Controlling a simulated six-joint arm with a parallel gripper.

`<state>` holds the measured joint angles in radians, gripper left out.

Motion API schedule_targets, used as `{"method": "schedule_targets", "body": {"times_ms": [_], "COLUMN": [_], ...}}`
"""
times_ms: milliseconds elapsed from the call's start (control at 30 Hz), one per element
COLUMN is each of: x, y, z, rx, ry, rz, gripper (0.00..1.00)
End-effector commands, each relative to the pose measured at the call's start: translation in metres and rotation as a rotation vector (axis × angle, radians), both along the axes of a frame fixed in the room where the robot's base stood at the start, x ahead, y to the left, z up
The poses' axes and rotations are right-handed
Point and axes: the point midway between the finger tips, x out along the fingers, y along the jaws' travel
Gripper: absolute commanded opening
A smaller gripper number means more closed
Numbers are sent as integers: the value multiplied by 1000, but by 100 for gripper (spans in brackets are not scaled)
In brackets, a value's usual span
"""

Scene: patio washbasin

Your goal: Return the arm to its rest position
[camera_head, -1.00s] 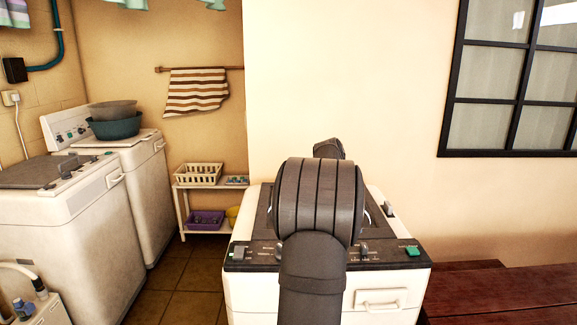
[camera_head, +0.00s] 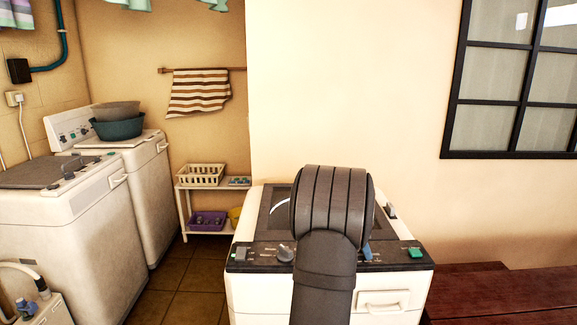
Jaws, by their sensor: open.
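My own dark grey arm rises from the bottom edge, right of the middle, in the head view. Its thick ribbed joint stands in front of the white machine with a black top panel (camera_head: 255,254). My gripper is not in view, and the arm's far end is hidden behind the ribbed joint. The joint covers much of the machine's top. A grey knob (camera_head: 285,253) shows left of the arm, and a green button (camera_head: 415,252) shows at the panel's right.
Two white washing machines (camera_head: 75,235) stand at the left, with stacked basins (camera_head: 117,127) on the far one. A low white shelf (camera_head: 188,211) holds baskets. A dark red wooden bench (camera_head: 490,290) is at the lower right. The wall behind my arm is bare.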

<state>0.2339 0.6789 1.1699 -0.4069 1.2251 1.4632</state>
Motion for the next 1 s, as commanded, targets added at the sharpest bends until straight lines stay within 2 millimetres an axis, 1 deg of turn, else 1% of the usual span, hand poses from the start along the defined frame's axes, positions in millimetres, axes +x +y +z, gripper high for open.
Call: {"method": "schedule_targets", "body": {"times_ms": [133,267,1000], "x": [0,0,1], "y": [1,7,63], "z": [7,23,159], "rx": [0,0,-1], "ry": [-1,-2,-5], "rz": [-1,0,1], "gripper": [49,49,49]}}
